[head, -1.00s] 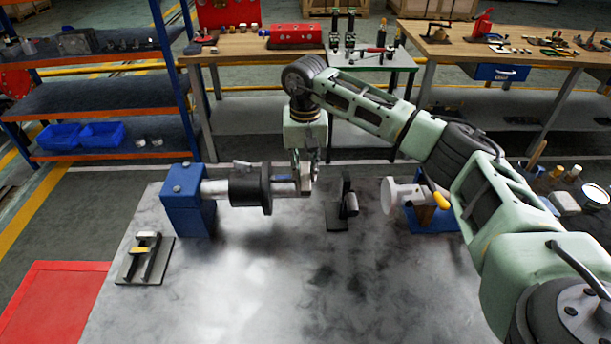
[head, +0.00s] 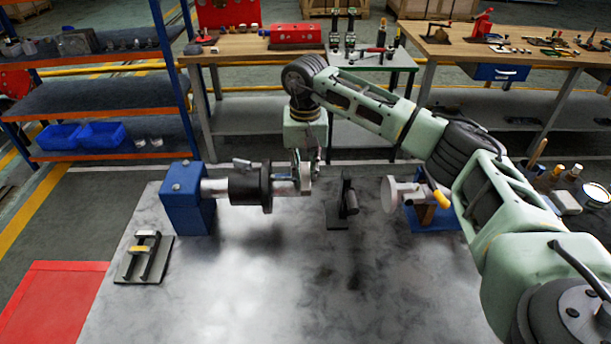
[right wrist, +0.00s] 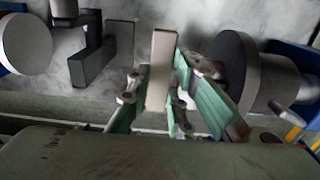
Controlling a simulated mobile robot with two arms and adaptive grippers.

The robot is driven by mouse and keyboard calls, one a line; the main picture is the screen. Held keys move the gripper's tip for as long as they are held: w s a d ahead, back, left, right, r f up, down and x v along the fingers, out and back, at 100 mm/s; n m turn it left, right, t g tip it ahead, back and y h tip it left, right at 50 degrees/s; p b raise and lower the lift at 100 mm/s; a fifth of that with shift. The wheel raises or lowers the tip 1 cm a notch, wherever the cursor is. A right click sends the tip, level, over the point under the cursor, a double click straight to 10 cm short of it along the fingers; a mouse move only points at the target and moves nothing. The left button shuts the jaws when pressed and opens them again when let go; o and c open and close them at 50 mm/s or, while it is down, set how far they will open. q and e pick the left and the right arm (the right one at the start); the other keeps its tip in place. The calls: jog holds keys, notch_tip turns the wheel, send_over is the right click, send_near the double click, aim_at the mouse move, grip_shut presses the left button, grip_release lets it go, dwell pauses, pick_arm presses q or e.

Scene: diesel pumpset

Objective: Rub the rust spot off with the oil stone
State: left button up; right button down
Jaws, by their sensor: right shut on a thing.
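My right gripper (head: 305,185) reaches down from above at the right end of the grey shaft (head: 285,188), which carries a black flange (head: 266,188). It is shut on a pale grey-beige bar, the oil stone (right wrist: 161,65), seen between the green fingers in the right wrist view. The bar is close to the shaft end; I cannot tell whether they touch. The shaft lies level, held at its left by a blue block (head: 185,200). I cannot make out the rust spot; the gripper hides part of the shaft end. My left gripper is not in view.
A dark bracket (head: 338,212) stands right of the gripper. A white disc (head: 389,195) on a blue base is further right. A small rack with two bars (head: 145,258) sits at the left of the metal table (head: 230,300), whose front is clear.

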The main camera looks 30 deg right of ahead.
jog(key=shift+s+a, duration=0.2)
jog(key=shift+s, duration=0.3)
jog(key=shift+s+a, duration=0.2)
jog(key=shift+s, duration=0.3)
jog(key=shift+w+d, duration=0.25)
jog(key=shift+w, duration=0.35)
jog(key=shift+w+d, duration=0.25)
jog(key=shift+w, duration=0.3)
jog(key=shift+s+a, duration=0.25)
jog(key=shift+s, duration=0.3)
jog(key=shift+s+a, duration=0.25)
jog(key=shift+s, duration=0.25)
jog(key=shift+w+d+b, duration=0.2)
jog(key=shift+w+d, duration=0.05)
jog(key=shift+w, duration=0.3)
jog(key=shift+w+d+b, duration=0.15)
jog(key=shift+w+d, duration=0.1)
jog(key=shift+w, duration=0.25)
jog(key=shift+r+p, duration=2.2)
jog(key=shift+r, duration=1.35)
jog(key=shift+f, duration=0.1)
